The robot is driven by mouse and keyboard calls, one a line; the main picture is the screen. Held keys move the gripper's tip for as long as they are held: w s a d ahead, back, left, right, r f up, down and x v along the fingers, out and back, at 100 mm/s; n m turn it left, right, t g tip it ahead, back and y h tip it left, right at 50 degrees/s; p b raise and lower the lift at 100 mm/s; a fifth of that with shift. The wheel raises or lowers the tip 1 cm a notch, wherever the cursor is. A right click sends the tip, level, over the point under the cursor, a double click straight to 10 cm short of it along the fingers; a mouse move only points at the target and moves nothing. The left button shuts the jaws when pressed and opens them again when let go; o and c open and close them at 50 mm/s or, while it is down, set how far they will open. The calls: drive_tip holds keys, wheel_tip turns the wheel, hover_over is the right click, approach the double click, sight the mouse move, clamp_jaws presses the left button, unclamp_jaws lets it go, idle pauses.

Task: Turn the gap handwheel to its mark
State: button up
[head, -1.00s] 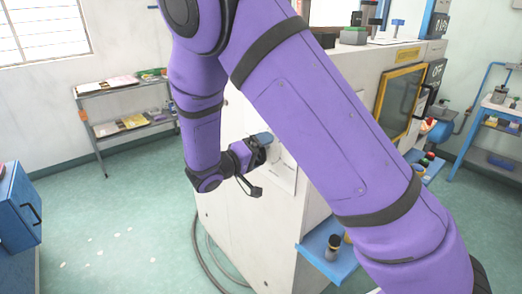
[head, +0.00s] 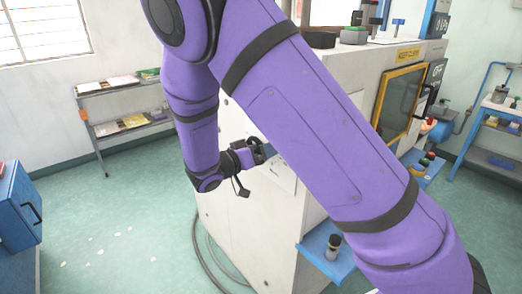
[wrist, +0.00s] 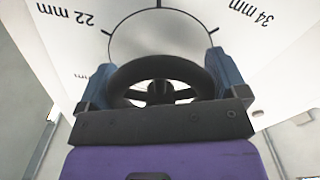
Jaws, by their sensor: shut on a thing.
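The gap handwheel (wrist: 160,68) is a dark spoked wheel on the white face of the machine, seen close in the wrist view. My gripper (wrist: 160,82) is shut on it, with a blue finger at each side of the rim. A dial scale (wrist: 187,10) with black ticks is printed on the white plate behind the wheel. Its upside-down labels read 22 mm at left and 34 mm at right. I cannot make out a pointer or a distinct target mark. In the head view my gripper (head: 257,152) is at the machine's side, with the wheel mostly hidden.
The white machine cabinet (head: 240,215) stands before me, with a yellow-framed window (head: 402,100) at right. A blue shelf (head: 322,262) with a small dark-topped item juts from it. A cable (head: 203,255) lies on the floor. The floor at left is open.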

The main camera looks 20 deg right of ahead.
idle(0.5)
drive_tip(key=o, duration=0.6)
drive_tip(key=shift+a, duration=0.1)
drive_tip(key=v, duration=1)
drive_tip(key=shift+s+a, duration=0.15)
drive_tip(key=shift+a, duration=0.2)
